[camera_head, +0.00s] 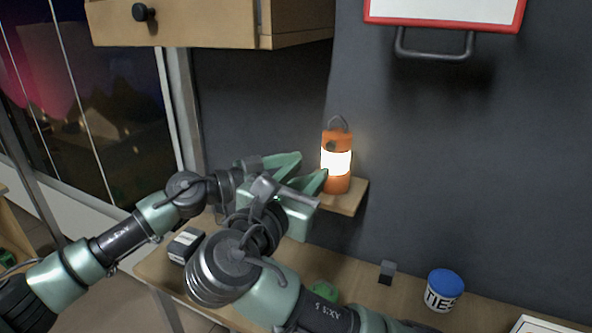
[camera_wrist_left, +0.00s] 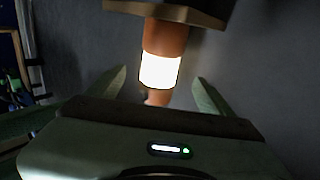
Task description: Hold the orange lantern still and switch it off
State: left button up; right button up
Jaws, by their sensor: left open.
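The orange lantern (camera_head: 336,184) stands upright on a small wooden shelf (camera_head: 352,199) against the dark wall, its white band glowing brightly. A dark knob (camera_head: 331,145) shows on its upper part. My left gripper (camera_head: 311,164) is open, its green fingers pointing at the lantern. In the left wrist view, which shows the scene upside down, the lantern (camera_wrist_left: 166,38) appears between the two spread fingers (camera_wrist_left: 160,76), with gaps on both sides. My right gripper (camera_head: 292,192) overlaps the left one in the head view, close to the lantern's left; its jaws are not clear.
A wooden cabinet (camera_head: 170,22) hangs above left, and a red-framed board (camera_head: 445,12) above right. On the counter below are a blue-lidded TIES tub (camera_head: 443,291), a small dark block (camera_head: 387,272) and a dark box (camera_head: 186,245). The wall space right of the lantern is clear.

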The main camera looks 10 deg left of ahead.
aim_at(323, 164)
pick_arm(q)
jog(key=x, duration=0.7)
jog(key=shift+w, duration=0.1)
jog(key=c, duration=1.7)
pick_arm(e)
jog(key=shift+c, duration=0.3)
pick_arm(q)
jog(key=shift+c, duration=0.2)
pick_arm(e)
grip_shut()
